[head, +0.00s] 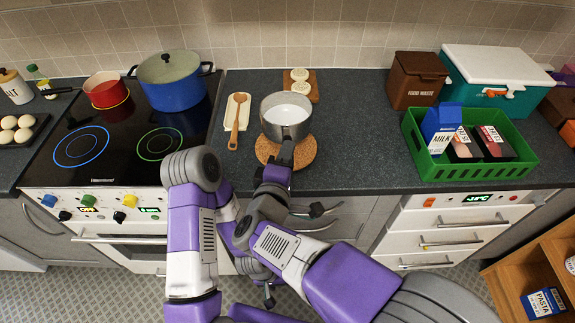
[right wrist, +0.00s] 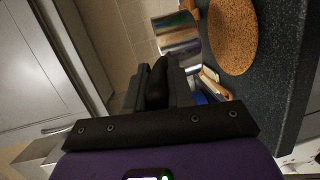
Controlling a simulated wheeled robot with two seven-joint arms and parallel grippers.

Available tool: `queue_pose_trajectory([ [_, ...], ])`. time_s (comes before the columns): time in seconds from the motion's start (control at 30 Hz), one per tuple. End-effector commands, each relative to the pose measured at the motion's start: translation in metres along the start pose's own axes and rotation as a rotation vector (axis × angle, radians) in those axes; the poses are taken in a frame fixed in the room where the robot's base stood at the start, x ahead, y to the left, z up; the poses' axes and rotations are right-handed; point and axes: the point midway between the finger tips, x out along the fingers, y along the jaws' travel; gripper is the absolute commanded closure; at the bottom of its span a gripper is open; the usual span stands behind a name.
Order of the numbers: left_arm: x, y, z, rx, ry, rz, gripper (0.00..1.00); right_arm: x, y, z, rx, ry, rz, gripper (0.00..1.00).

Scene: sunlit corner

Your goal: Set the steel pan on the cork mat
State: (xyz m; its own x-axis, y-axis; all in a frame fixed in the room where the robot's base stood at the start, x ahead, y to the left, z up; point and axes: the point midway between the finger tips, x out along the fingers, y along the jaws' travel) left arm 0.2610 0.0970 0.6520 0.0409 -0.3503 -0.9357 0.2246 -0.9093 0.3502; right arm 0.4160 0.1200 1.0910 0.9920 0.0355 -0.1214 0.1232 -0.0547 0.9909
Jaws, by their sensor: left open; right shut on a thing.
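The steel pan (head: 284,130) has a grey metal body and a dark handle. My right gripper (head: 283,163) is shut on that handle, which also shows between the fingers in the right wrist view (right wrist: 157,85). The pan's shiny side (right wrist: 178,40) appears there clear of the cork mat, so it is held above it. The round cork mat (head: 305,153) lies on the counter; the pan and my gripper hide part of it. It is bare in the right wrist view (right wrist: 232,35). My left gripper (head: 268,294) is open, low in front of the cabinets, away from the pan.
A wooden spoon (head: 236,122) on a rest lies left of the mat, and a board (head: 313,85) with pale rounds lies behind. A blue pot (head: 172,90) and red pan (head: 106,92) stand on the hob. A green crate (head: 480,172) stands right, with free counter between.

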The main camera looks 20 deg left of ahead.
Motion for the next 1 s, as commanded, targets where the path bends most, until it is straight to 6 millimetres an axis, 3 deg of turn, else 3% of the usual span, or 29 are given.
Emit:
queue_pose_trajectory([
  [0.03,0.009,-0.003,0.0,0.0,0.0,0.0,0.34,0.002,-0.011,0.0,0.001,-0.001,0.006,1.0],
  [0.27,0.019,-0.007,-0.001,0.0,0.0,0.0,0.34,0.004,-0.031,0.002,0.002,-0.001,0.007,1.0],
  [0.5,0.039,-0.015,-0.002,0.0,0.0,0.0,0.34,0.009,-0.067,0.004,0.002,-0.002,0.006,1.0],
  [0.9,0.037,-0.014,-0.002,0.0,0.0,0.0,0.34,0.009,-0.071,0.004,0.002,-0.001,0.006,1.0],
  [0.93,0.038,-0.014,-0.002,0.0,0.0,0.0,0.34,0.009,-0.073,0.005,0.001,-0.001,0.0,0.74],
  [1.0,0.038,-0.014,-0.002,0.0,0.0,0.0,0.34,0.009,-0.072,0.005,0.001,-0.001,0.001,0.63],
])
